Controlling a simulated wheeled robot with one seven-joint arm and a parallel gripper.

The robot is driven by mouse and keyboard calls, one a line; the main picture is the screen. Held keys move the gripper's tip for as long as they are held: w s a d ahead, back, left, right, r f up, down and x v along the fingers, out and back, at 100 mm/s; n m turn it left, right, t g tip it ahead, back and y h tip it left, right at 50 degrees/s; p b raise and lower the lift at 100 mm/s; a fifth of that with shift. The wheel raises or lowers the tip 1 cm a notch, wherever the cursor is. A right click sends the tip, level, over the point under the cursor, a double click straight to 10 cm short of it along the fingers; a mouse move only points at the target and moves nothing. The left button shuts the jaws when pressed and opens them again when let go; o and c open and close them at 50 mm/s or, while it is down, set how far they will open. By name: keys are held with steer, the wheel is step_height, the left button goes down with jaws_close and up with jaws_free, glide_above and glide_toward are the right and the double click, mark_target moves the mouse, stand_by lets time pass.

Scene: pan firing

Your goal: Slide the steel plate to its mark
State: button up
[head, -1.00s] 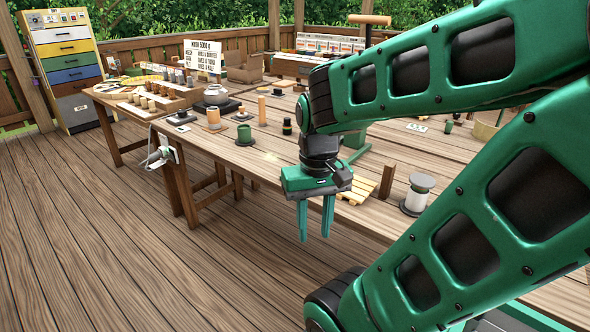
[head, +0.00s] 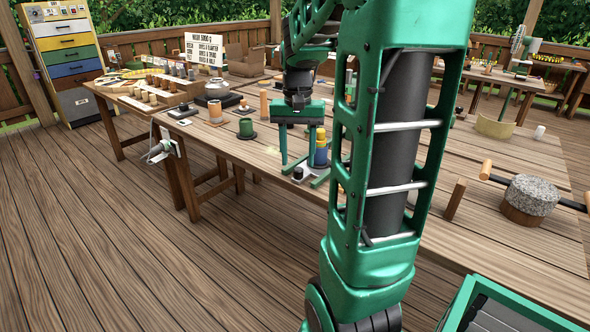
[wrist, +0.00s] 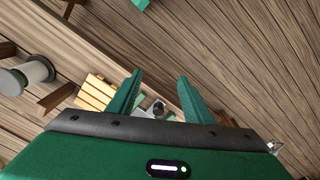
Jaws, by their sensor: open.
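A small grey plate (head: 312,173) with a dark knob lies near the front edge of the workbench; it looks like the steel plate. A blue and yellow cylinder (head: 321,150) stands just behind it.
A green cup (head: 245,129) on a dark base stands left of my gripper. A round stone (head: 532,194) with handles and an upright wooden block (head: 454,199) are at right. A wooden pallet (wrist: 95,92) and a spool-shaped object (wrist: 24,75) show in the wrist view.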

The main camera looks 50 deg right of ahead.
mark_target(298, 168)
steer(key=w+d+f+m, duration=0.3)
steer(key=w+d, duration=0.7)
steer(key=d, duration=0.2)
steer(key=f, duration=1.1)
steer(key=shift+w, duration=0.3)
jaws_close()
